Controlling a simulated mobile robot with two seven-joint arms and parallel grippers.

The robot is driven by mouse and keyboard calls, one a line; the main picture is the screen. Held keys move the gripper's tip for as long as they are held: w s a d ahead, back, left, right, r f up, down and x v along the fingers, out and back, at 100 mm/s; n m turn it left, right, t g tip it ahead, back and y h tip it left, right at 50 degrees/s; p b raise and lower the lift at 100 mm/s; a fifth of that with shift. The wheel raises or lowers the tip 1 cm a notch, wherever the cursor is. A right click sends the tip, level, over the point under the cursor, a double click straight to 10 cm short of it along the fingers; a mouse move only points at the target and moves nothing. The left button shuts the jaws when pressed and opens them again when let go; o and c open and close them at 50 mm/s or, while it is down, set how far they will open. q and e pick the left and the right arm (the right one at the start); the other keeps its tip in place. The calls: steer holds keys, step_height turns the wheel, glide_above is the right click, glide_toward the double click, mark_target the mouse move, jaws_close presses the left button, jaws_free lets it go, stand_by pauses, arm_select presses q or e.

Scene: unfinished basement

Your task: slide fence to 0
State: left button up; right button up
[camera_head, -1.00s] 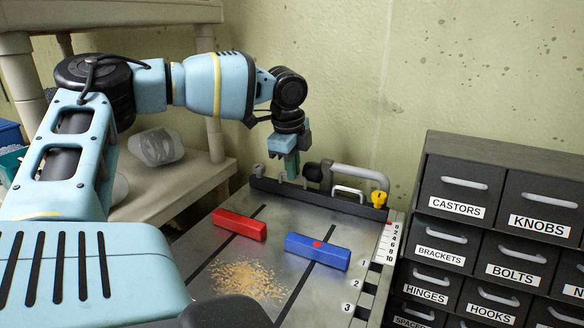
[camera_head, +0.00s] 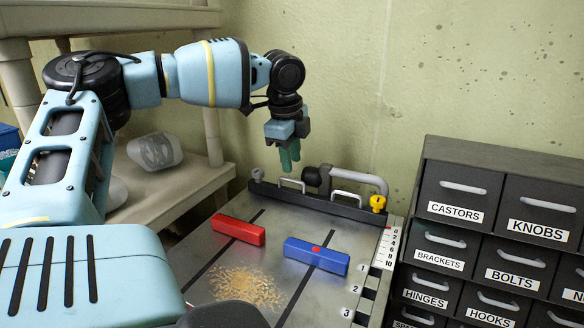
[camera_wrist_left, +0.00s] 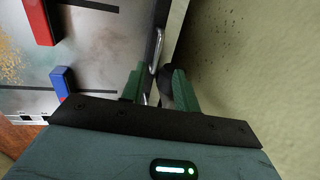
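The fence (camera_head: 325,205) is a dark bar across the back of the metal table (camera_head: 205,285), with two light handles, the left handle (camera_head: 291,184) and right handle (camera_head: 347,196). A yellow knob (camera_head: 378,203) stands at its right end. At the right edge is a white scale (camera_head: 386,248) numbered 0 to 10; a small red mark shows at its top, near 0. My left gripper (camera_head: 289,161) is above the left handle, apart from it. In the left wrist view its green fingers (camera_wrist_left: 158,88) are spread with nothing held. My right gripper is not in view.
A red block (camera_head: 238,229) and a blue block (camera_head: 316,255) lie on the table, with wood shavings (camera_head: 247,287) in front. A grey bent lever (camera_head: 357,178) rises behind the fence. A labelled drawer cabinet (camera_head: 500,240) stands right; the wall is close behind.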

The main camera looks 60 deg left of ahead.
arm_select(q)
steer(key=r, duration=0.3)
steer(key=shift+s+d+r, duration=0.2)
steer(key=shift+s+r, duration=0.1)
steer(key=shift+r, duration=0.05)
steer(key=shift+f, duration=0.1)
stand_by(0.3)
